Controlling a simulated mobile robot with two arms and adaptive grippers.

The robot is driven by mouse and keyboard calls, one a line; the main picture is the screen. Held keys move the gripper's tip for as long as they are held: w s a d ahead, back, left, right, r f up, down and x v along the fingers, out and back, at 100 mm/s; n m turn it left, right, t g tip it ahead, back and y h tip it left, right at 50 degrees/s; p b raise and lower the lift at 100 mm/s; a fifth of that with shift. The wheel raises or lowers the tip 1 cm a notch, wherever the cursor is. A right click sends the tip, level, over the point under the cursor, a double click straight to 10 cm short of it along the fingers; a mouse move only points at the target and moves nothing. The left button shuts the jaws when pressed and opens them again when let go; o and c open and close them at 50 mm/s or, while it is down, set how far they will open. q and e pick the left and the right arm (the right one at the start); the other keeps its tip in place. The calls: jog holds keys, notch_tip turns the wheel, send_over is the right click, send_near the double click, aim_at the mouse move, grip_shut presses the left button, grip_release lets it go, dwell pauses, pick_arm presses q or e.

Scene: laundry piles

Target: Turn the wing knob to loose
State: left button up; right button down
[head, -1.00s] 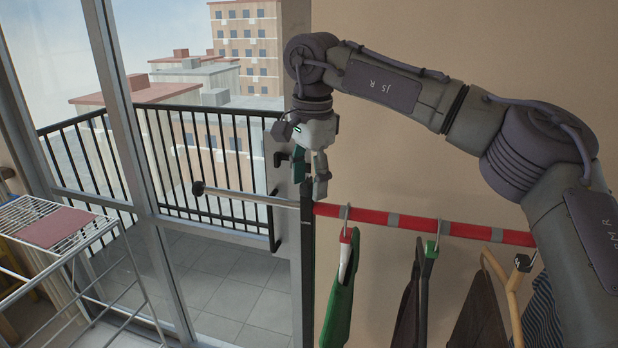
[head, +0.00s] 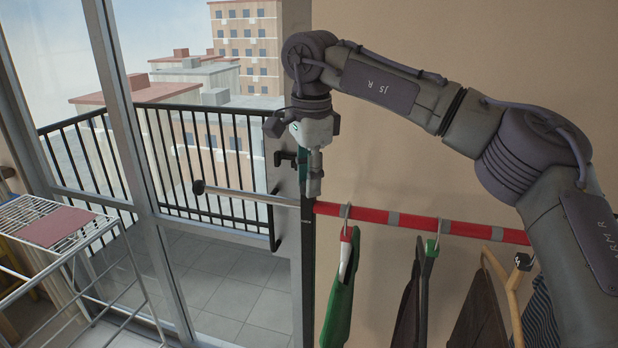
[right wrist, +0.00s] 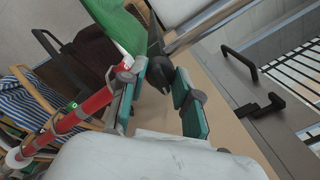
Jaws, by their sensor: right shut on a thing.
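My right gripper (head: 312,188) points down at the top of the black rack post (head: 308,250), where the red and metal parts of the rail meet. In the right wrist view its two green-padded fingers (right wrist: 157,92) are on either side of a small dark part (right wrist: 158,76), which looks like the wing knob. The gripper is shut on this knob; its wings are too small and covered to make out how they are turned. In the head view the fingers hide the knob. My left gripper is out of view.
A red rail (head: 455,229) with grey bands carries several hangers with clothes at right. A bare metal rod (head: 250,197) with a black end cap extends left. A white drying rack (head: 100,228) stands at far left by the glass door (head: 130,130).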

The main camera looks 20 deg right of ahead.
jog(key=m, duration=0.5)
jog(key=shift+m, duration=0.3)
jog(key=m, duration=0.5)
jog(key=shift+h, duration=0.3)
jog(key=m, duration=0.6)
jog(key=shift+a+g+b, duration=0.1)
jog(key=shift+g+b, duration=0.2)
jog(key=shift+b, duration=0.1)
jog(key=m, duration=0.4)
jog(key=shift+w+m, duration=0.1)
jog(key=shift+m, duration=0.3)
jog(key=c, duration=0.8)
grip_release()
jog(key=shift+r, duration=0.1)
